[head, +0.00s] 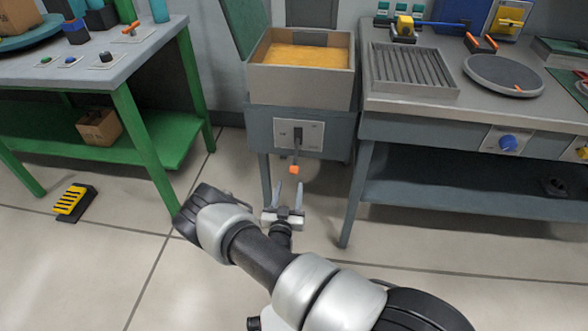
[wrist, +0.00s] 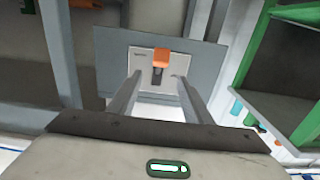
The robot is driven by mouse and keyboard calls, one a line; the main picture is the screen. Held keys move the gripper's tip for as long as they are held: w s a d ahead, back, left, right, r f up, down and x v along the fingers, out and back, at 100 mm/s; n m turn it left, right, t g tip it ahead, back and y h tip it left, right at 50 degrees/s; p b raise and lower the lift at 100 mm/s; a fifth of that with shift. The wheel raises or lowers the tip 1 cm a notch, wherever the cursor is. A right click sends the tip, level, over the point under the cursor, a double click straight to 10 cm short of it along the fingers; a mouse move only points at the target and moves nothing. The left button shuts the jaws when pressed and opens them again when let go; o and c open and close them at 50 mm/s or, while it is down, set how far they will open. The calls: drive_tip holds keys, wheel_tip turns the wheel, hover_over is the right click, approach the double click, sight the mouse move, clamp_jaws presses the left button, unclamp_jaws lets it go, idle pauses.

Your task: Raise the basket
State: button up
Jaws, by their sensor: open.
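A fryer-like tub (head: 349,84) with yellow-orange contents (head: 300,56) stands on a grey-blue cabinet. I cannot make out a separate basket in it. On the cabinet's front is a pale switch plate (head: 313,134) with a dark lever that ends in an orange handle (head: 294,169), pointing down. My gripper (head: 289,186) is open and empty, just below and in front of the handle. In the wrist view, the orange handle (wrist: 161,57) shows between and beyond the two fingertips (wrist: 156,76). I see no contact.
A green-framed bench (head: 146,130) stands to the left. A grey counter (head: 420,112) with a ribbed grill and a round plate stands to the right, its leg close to the cabinet. A yellow-black pedal (head: 74,201) lies on the floor at left. The floor in front is open.

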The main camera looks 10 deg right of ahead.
sight(294, 167)
drive_tip(key=b+x, duration=0.2)
drive_tip(key=x, duration=0.8)
drive_tip(key=shift+w+d+f, duration=0.1)
drive_tip(key=shift+w, duration=0.25)
clamp_jaws()
